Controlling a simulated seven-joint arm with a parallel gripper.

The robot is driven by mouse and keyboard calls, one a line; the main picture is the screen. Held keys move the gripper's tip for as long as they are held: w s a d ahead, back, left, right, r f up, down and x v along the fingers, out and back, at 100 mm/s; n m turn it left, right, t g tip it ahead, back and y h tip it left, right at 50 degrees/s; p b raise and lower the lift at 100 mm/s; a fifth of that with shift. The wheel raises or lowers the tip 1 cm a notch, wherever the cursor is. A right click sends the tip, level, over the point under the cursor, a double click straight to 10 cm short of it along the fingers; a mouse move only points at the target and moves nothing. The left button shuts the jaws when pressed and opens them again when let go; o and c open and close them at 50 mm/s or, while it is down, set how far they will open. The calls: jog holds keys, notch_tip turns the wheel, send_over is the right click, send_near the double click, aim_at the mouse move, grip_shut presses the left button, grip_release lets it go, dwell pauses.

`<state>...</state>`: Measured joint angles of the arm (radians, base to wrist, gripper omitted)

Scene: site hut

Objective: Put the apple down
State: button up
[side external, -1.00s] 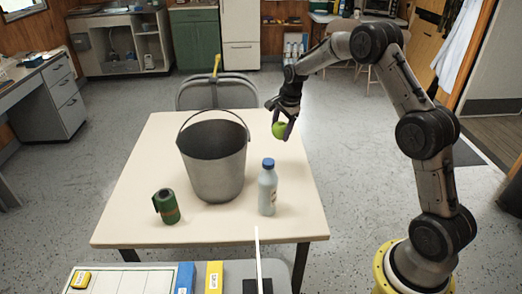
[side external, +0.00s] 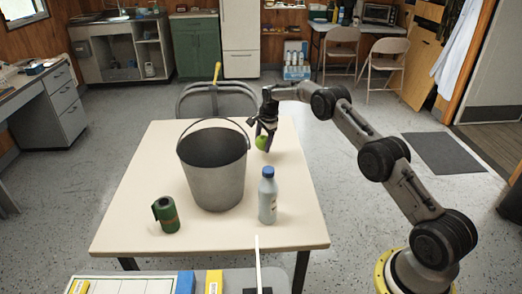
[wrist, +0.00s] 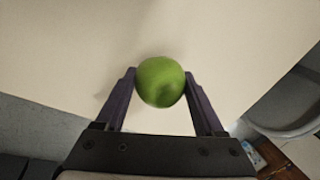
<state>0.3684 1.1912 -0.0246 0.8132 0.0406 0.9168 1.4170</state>
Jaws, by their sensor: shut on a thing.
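A green apple (side external: 261,142) is between the fingers of my gripper (side external: 264,136), to the right of the bucket and over the far right part of the table (side external: 160,150). In the wrist view the apple (wrist: 161,82) sits between the two fingertips of my gripper (wrist: 160,88), with the pale tabletop (wrist: 60,50) beyond it. My gripper is shut on the apple. Whether the apple touches the tabletop I cannot tell.
A grey metal bucket (side external: 214,175) stands mid-table, left of the apple. A folding chair (side external: 216,97) is behind the table.

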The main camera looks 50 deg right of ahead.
aim_at(261, 149)
jog(key=shift+w+d+f, duration=0.25)
jog(key=shift+w+f, duration=0.45)
jog(key=shift+f, duration=1.6)
jog(key=shift+f, duration=0.15)
jog(key=o, duration=1.5)
jog(key=shift+f, duration=0.1)
